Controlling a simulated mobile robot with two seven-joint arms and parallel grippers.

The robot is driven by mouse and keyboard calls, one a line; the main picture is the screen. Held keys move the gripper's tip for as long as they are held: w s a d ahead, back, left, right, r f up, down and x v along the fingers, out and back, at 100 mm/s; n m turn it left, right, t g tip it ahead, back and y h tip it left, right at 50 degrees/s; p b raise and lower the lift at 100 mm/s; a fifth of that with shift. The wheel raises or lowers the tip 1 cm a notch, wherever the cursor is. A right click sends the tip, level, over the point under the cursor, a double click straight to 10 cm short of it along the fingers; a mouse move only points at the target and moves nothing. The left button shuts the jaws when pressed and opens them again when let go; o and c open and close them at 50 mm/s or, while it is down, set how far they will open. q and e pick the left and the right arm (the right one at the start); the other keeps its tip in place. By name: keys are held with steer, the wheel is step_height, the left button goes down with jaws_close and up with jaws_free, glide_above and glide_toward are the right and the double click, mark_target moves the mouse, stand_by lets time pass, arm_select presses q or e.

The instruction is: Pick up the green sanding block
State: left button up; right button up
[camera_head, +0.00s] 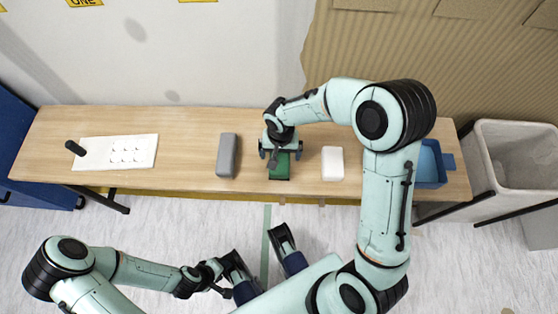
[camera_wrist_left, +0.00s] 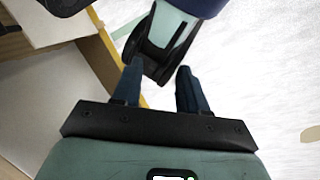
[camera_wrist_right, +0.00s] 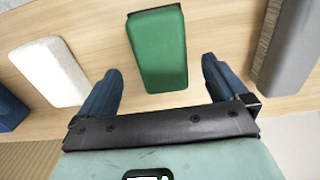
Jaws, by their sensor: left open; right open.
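The green sanding block (camera_head: 280,170) lies on the wooden bench, near its front edge, partly under my right gripper (camera_head: 281,152) in the head view. In the right wrist view the green block (camera_wrist_right: 158,48) shows ahead of and between the two open fingers of my right gripper (camera_wrist_right: 155,85). The fingers are apart and nothing is held. My left gripper is low over the floor, away from the bench; in the left wrist view its open fingers (camera_wrist_left: 158,80) hold nothing.
On the bench (camera_head: 190,130), a grey block (camera_head: 226,155) lies left of the green one and a white block (camera_head: 332,163) right of it. A white board (camera_head: 125,152) with a black handle is at the left. A blue tray (camera_head: 430,165) and a bin (camera_head: 520,150) are at the right.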

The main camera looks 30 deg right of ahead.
mark_target(280, 158)
step_height(280, 158, down, 5)
steer(key=shift+a+f+b, duration=0.1)
steer(key=shift+f+b, duration=0.1)
steer(key=shift+b, duration=0.5)
arm_select(q)
steer(key=shift+w+a+f+t, duration=0.2)
steer(key=shift+w+a+f, duration=0.05)
steer(key=shift+w+f, duration=0.25)
steer(key=shift+w+a+f+t, duration=0.2)
steer(key=shift+w+f, duration=0.15)
steer(key=shift+w, duration=0.25)
arm_select(e)
steer(key=shift+c, duration=0.3)
steer(key=shift+r, duration=0.1)
steer(key=c, duration=1.1)
steer(key=shift+o, duration=0.2)
steer(key=shift+r, duration=0.1)
step_height(280, 158, up, 10)
steer(key=shift+f+p, duration=0.25)
steer(key=shift+p, duration=1)
arm_select(q)
steer(key=s+d+r+g+p, duration=0.1)
steer(key=s+r+p, duration=0.1)
steer(key=s+r, duration=0.2)
steer(key=shift+s+d+r+g, duration=0.2)
steer(key=shift+d+r+g, duration=0.1)
steer(key=shift+r, duration=0.05)
arm_select(e)
step_height(280, 158, up, 10)
steer(key=shift+r, duration=0.15)
